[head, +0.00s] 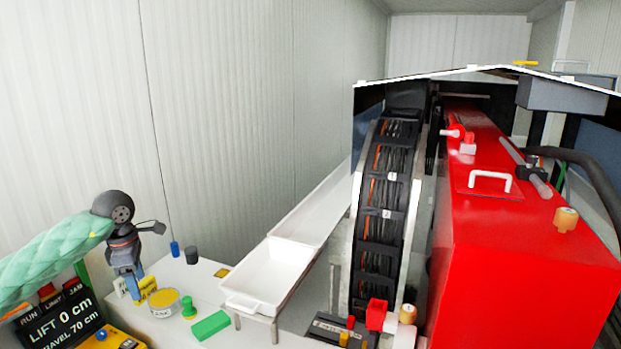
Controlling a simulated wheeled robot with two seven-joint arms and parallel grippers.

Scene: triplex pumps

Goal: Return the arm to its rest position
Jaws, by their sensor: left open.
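My left arm, in a pale green padded sleeve, comes in from the left edge. Its dark wrist bends down to my left gripper (133,290). The gripper points down over the white bench top, just left of a round yellow-topped tin (164,300). Its fingers are open, and I see nothing held between them. Small yellow and white pieces show close around the fingertips; I cannot tell if they touch. My right gripper does not show.
A green block (210,325), a green knobbed piece (188,308) and small cylinders stand on the bench. A white tray (262,274) lies to the right. Beyond are a black cable chain (383,210) and a red machine housing (520,260). A display panel (58,322) stands lower left.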

